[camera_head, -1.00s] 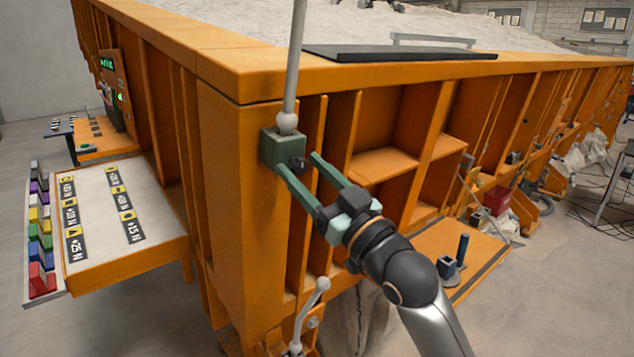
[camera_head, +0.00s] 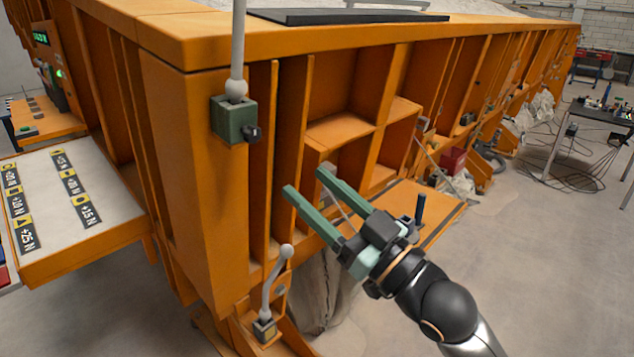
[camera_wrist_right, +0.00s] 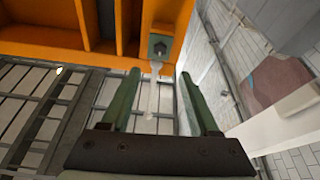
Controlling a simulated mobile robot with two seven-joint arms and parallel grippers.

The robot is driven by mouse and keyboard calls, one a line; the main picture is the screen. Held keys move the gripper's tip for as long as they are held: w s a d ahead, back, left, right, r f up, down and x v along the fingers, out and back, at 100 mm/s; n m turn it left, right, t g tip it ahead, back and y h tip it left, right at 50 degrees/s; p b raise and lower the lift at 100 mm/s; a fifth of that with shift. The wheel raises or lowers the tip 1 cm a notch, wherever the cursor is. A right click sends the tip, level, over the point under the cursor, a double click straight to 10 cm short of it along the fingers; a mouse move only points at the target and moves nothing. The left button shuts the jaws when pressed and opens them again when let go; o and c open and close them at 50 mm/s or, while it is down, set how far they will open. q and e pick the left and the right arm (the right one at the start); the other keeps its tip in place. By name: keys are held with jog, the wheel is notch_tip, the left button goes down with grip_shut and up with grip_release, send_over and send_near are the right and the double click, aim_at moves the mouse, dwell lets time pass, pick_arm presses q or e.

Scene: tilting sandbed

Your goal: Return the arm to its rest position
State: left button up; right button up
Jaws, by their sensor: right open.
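My right gripper (camera_head: 306,183) is open and empty, in front of the orange sandbed frame (camera_head: 175,140). In the head view its green fingers point up and left, below and right of a green lever block (camera_head: 234,120) with a pale rod (camera_head: 238,50) rising from it. A smaller pale lever (camera_head: 272,285) stands lower down, left of and below the gripper. In the right wrist view the gripper (camera_wrist_right: 160,76) shows its two fingers apart, with a green block (camera_wrist_right: 159,46) and pale rod beyond them. My left gripper is not in view.
A pale shelf (camera_head: 110,200) with labelled force plates juts out at the left. A dark panel (camera_head: 345,17) lies on the top rim. A dark blue post (camera_head: 420,210) stands on an orange ledge behind the gripper. Open floor (camera_head: 550,270) lies to the right.

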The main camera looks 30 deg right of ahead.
jog(key=shift+f, duration=0.1)
dwell(0.5)
notch_tip(320, 180, down, 28)
jog(key=m+g+h, duration=0.3)
jog(key=g+h, duration=0.1)
jog(key=g, duration=0.2)
jog(key=s+a+f+g, duration=0.1)
jog(key=s+f+g, duration=0.1)
jog(key=s+f, duration=0.5)
jog(key=s+a+f+g+h, duration=0.1)
jog(key=s+f+g, duration=0.2)
jog(key=s+f, duration=0.5)
notch_tip(320, 180, down, 6)
jog(key=shift+a+f, duration=0.15)
jog(key=shift+a, duration=0.25)
